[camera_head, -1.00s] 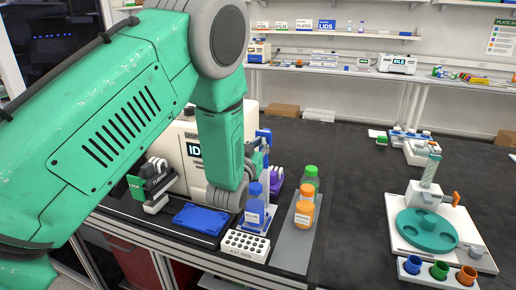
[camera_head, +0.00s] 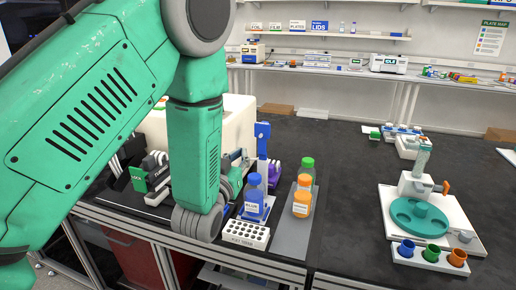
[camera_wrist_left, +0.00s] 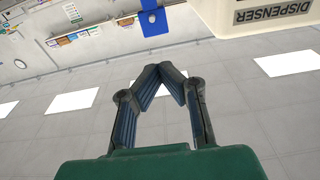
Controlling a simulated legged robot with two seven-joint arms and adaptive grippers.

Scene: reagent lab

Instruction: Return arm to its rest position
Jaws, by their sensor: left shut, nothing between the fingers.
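My left arm (camera_head: 90,110) is green and fills the left of the head view. Its forearm hangs down to a grey wrist joint (camera_head: 197,222) at the bench's front edge. My left gripper (camera_wrist_left: 163,70) is shut and empty in the wrist view, its fingertips meeting in a point. In the head view it is mostly hidden behind the forearm; a part (camera_head: 237,168) shows to its right, near the blue-capped bottle (camera_head: 254,200). My right gripper is not in view.
Right of the wrist are a white tube rack (camera_head: 246,234), an orange-capped bottle (camera_head: 302,198) and a green-capped bottle (camera_head: 307,167). A cream machine (camera_head: 240,125) stands behind the forearm. A teal turntable (camera_head: 419,222) sits far right. The black bench between is clear.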

